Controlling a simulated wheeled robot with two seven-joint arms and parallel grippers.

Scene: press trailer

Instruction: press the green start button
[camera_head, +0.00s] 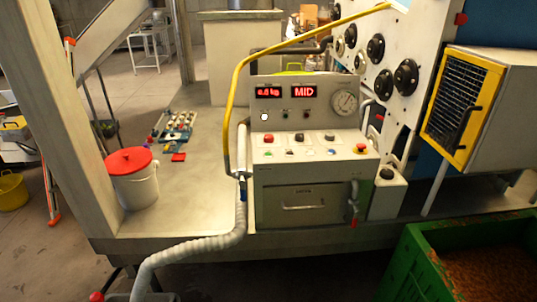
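The grey control console (310,175) stands on the bench near the middle of the view. Its sloped top carries a row of small switches with dark or red tops and small coloured spots below them. A small green spot (267,153) shows at the left of this row; it is too small to tell whether it is the start button or a label. A red stop button (360,148) on yellow sits at the right end. The upright panel has two red displays (304,92), small lamps and a round gauge (345,102). Neither gripper is in view.
A yellow pipe (233,100) and ribbed grey hose (200,246) run along the console's left side. A white bucket with a red lid (126,161) stands left. A green bin (423,262) is at the front right.

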